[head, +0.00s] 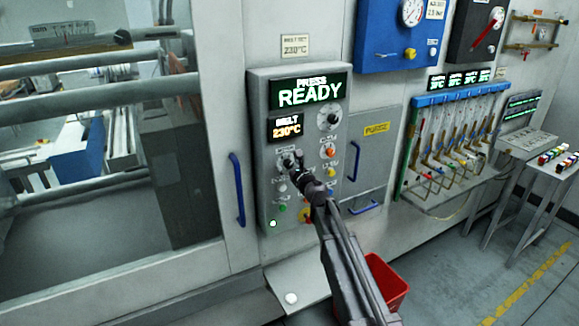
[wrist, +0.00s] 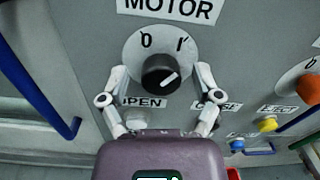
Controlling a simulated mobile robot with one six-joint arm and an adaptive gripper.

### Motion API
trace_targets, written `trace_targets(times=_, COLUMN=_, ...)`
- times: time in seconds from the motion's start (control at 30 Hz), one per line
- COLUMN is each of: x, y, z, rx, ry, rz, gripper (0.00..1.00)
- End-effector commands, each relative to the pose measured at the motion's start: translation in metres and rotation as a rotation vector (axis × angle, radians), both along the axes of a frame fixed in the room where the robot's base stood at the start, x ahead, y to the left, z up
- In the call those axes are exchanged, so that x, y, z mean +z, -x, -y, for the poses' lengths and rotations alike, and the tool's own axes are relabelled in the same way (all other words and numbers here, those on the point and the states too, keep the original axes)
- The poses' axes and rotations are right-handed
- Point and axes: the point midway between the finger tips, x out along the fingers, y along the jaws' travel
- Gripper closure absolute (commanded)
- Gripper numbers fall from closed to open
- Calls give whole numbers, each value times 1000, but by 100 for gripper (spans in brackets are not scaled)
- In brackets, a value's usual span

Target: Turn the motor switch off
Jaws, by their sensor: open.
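The motor switch (wrist: 161,75) is a round black knob on a pale disc under a MOTOR label (wrist: 170,8) in the wrist view. Marks like 0 and I stand at its upper left and upper right. Its white pointer line slants to the upper right, toward the I mark. My gripper (wrist: 161,78) is open, with one finger on each side of the knob and a visible gap on both sides. In the head view my gripper (head: 299,172) is at the panel's left middle and partly hides the switch (head: 287,159).
OPEN (wrist: 143,103) and CLOSE labels lie below the switch, close to my fingers. A blue handle (head: 237,190) stands left of the panel. A red bin (head: 389,282) is below.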

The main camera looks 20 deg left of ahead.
Motion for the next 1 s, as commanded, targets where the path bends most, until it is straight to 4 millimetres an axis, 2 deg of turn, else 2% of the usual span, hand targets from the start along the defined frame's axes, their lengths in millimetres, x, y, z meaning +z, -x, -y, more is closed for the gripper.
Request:
trace_targets(times=0.23, x=0, y=0, z=0, rx=0, ry=0, rz=0, gripper=18)
trace_targets(times=0.27, x=0, y=0, z=0, rx=0, ry=0, rz=0, gripper=24)
trace_targets(times=0.5, x=0, y=0, z=0, rx=0, ry=0, rz=0, gripper=95)
trace_targets(times=0.53, x=0, y=0, z=0, rx=0, ry=0, rz=0, gripper=100)
trace_targets(times=1.0, x=0, y=0, z=0, rx=0, ry=39, rz=46, gripper=100)
